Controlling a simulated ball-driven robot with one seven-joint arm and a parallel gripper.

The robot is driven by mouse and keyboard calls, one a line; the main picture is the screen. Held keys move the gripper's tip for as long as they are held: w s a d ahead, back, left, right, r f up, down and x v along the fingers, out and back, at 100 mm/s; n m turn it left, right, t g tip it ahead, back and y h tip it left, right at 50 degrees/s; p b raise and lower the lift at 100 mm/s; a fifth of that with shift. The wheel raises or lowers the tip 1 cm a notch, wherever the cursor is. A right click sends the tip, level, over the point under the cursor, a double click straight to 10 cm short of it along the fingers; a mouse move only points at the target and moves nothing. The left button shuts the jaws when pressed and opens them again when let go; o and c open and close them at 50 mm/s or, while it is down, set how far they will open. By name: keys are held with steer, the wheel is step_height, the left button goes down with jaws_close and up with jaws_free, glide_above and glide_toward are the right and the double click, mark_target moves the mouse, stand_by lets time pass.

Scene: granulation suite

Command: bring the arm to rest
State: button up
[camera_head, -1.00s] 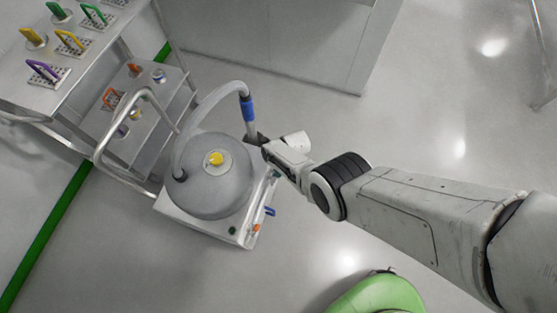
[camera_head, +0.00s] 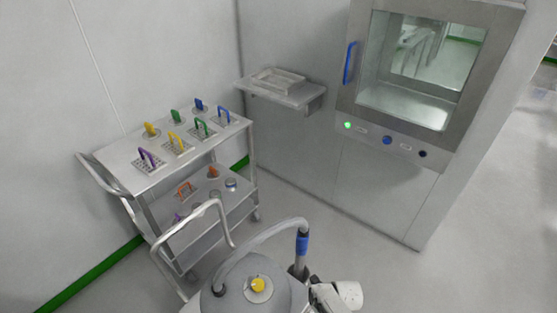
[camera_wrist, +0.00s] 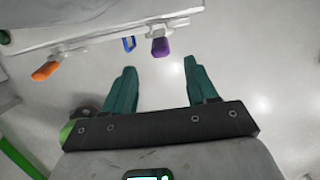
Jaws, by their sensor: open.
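My gripper (camera_wrist: 159,66) is open in the wrist view, with two teal fingers spread apart and nothing between them. The rest of the arm is out of frame.
A grey domed machine (camera_head: 231,300) with a yellow knob (camera_head: 258,284) and a blue-cuffed hose (camera_head: 302,244) stands close by. Its edge shows orange (camera_wrist: 45,71), blue (camera_wrist: 129,44) and purple (camera_wrist: 160,47) parts. A trolley (camera_head: 115,162), wall shelf (camera_head: 302,97) and glazed cabinet (camera_head: 477,85) stand behind.

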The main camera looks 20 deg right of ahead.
steer(key=s+d+r+n+g+h+b, duration=0.1)
steer(key=s+d+r+n, duration=0.1)
steer(key=s+r+n, duration=2.1)
step_height(320, 180, up, 5)
steer(key=n, duration=0.5)
steer(key=shift+s+d+f+h, duration=0.2)
steer(key=shift+s+d+h, duration=0.1)
steer(key=shift+s+d, duration=0.1)
